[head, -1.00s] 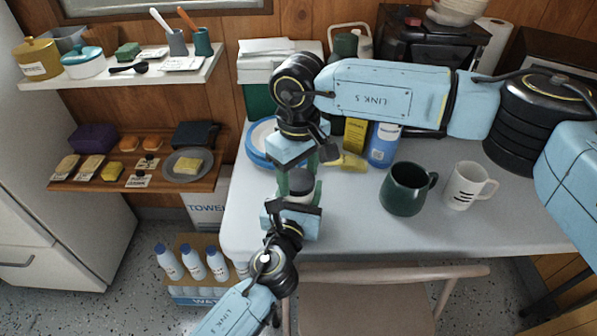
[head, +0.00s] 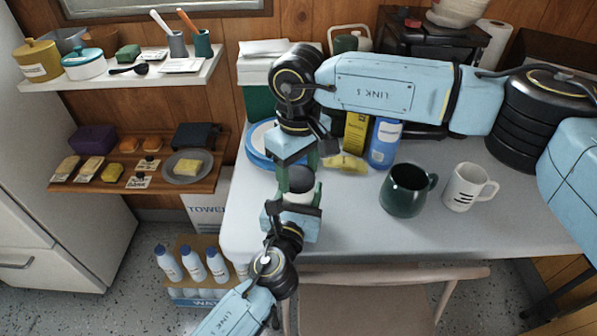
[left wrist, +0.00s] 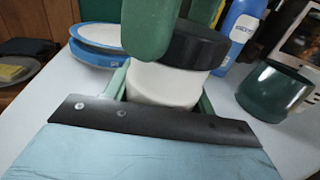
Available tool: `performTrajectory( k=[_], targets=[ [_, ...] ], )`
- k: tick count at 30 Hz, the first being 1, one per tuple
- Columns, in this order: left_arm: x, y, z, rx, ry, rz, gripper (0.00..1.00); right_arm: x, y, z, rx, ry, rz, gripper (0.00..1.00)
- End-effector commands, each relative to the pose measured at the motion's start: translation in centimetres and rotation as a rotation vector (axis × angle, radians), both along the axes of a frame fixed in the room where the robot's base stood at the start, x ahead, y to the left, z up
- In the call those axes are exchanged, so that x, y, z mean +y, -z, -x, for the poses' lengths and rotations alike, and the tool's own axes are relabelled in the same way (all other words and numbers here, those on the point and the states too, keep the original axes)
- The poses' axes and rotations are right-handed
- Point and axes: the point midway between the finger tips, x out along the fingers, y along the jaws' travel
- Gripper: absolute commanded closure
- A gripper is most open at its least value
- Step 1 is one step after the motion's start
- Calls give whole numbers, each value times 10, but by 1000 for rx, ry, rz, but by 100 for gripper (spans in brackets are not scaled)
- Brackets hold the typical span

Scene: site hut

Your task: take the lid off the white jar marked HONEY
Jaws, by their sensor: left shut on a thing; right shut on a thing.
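A white jar (head: 298,197) with a dark lid (head: 299,181) stands near the table's front left edge; no HONEY mark is visible. My left gripper (head: 293,203) is shut around the jar's body from the front. In the left wrist view, its green fingers flank the white body (left wrist: 165,86). My right gripper (head: 298,174) comes down from above, shut on the lid. Its green fingers partly hide the black lid (left wrist: 198,46) in the left wrist view. The lid is at the jar's top; I cannot tell whether there is a gap.
A dark green mug (head: 407,190) and a white mug (head: 468,187) stand to the right. Behind are a blue bottle (head: 384,143), a yellow box (head: 355,132), bananas (head: 345,163) and blue-rimmed plates (head: 258,150). A chair (head: 390,272) stands at the table's front.

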Motion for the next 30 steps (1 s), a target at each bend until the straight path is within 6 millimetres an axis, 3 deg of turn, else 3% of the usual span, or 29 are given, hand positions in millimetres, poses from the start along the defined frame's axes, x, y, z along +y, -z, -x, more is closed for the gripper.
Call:
performTrajectory(
  k=[19,30],
  targets=[
    [0,1,0,1,0,-1,100,0,-12,0,-1,0,1,69],
    [0,1,0,1,0,-1,100,0,-49,0,-2,0,1,69]
  ],
)
